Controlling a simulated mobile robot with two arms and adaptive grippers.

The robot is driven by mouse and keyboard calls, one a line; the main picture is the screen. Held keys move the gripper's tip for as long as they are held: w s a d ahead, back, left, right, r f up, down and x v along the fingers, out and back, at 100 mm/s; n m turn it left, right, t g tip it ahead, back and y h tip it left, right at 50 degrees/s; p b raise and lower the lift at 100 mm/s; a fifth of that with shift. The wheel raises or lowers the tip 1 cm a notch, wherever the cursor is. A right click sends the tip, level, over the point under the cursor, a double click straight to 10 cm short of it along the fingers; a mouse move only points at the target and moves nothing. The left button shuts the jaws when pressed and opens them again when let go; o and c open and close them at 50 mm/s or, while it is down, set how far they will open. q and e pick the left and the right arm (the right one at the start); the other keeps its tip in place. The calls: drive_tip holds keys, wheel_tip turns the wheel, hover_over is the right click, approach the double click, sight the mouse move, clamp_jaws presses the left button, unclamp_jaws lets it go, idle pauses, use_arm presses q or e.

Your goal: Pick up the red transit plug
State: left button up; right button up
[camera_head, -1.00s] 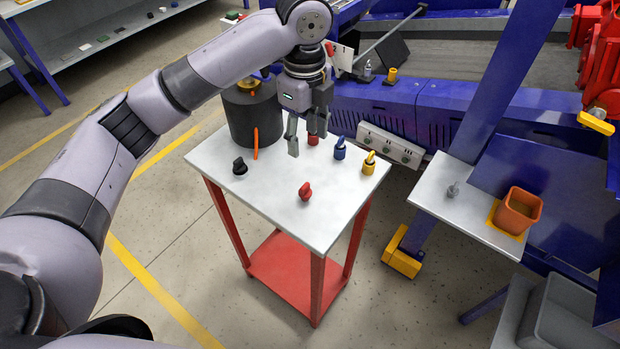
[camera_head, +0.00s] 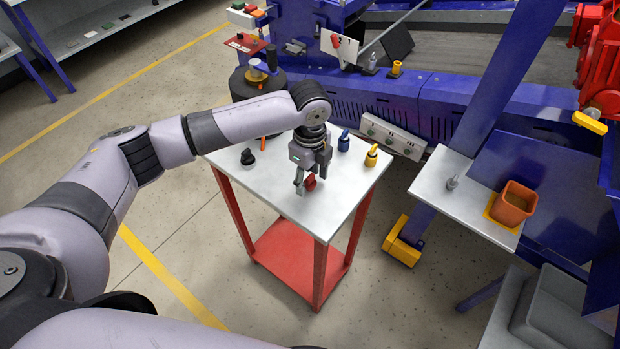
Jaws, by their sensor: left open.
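A red plug (camera_head: 311,183) stands on the white top of the small red-legged table (camera_head: 275,205), near the middle of its front part. My left gripper (camera_head: 306,184) points down at the plug with its jaws open. One finger shows just left of the plug and partly overlaps it; I cannot tell whether they touch. A second red piece at the back of the table is hidden behind the gripper. My right gripper is not in view.
A black plug (camera_head: 247,157) stands at the table's left, blue (camera_head: 343,142) and yellow (camera_head: 371,156) plugs at its right. A dark cylinder (camera_head: 245,84) is behind my arm. A side shelf (camera_head: 437,184) at right holds a grey piece and an orange pot (camera_head: 513,204).

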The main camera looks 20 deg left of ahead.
use_arm(q)
drive_tip(key=shift+f, duration=0.45)
clamp_jaws()
idle(0.3)
